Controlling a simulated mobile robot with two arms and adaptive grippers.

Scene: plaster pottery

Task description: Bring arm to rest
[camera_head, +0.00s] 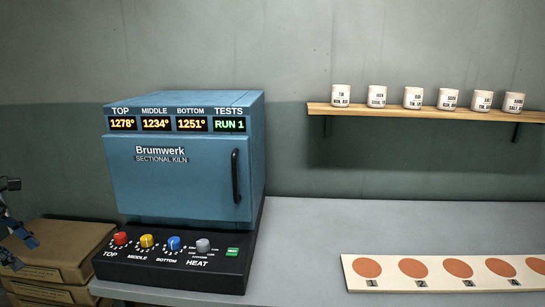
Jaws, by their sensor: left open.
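My left gripper (22,249) shows at the left edge of the head view, in front of the cardboard boxes. It is open, and nothing shows between its fingers. It is apart from the blue kiln (180,165), which stands to its right on the grey table. The kiln door is shut, with a black handle (236,177) on its right side. Most of my left arm is cut off by the picture's edge. My right gripper is not in view.
Brown boxes (60,255) are stacked at the left. The kiln's control panel (180,250) has coloured knobs. A pale board (384,283) with orange discs lies at the front right of the grey table (330,230). Several labelled cups stand on a wall shelf (430,113). The table's middle is clear.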

